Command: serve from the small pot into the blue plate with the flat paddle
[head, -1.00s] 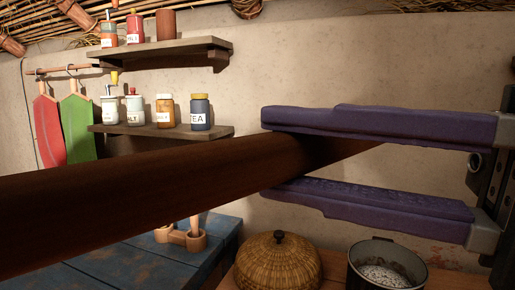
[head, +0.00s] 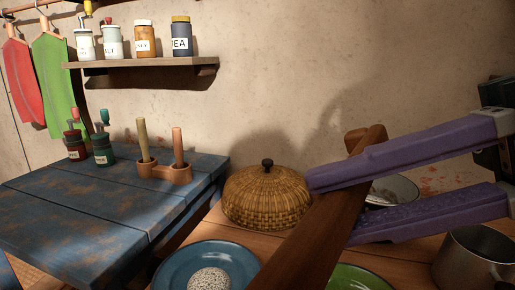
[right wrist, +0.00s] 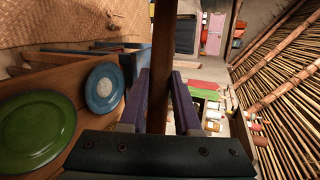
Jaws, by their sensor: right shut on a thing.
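My right gripper (head: 335,208), with purple fingers, is shut on the dark brown flat paddle (head: 305,240). The paddle slants from the bottom of the head view up past the fingers; it also shows upright between the fingers in the right wrist view (right wrist: 162,60). The small pot (head: 407,188) stands behind the fingers, partly hidden by them and the paddle. The blue plate (head: 172,275) is at the bottom, left of the paddle, with a round white grainy portion (head: 209,280) on it. The blue plate also shows in the right wrist view (right wrist: 92,78). My left gripper is out of view.
A woven domed basket lid (head: 262,200) stands left of the fingers. A green plate (head: 358,280) lies right of the paddle, and a metal cup (head: 470,262) stands at the right.

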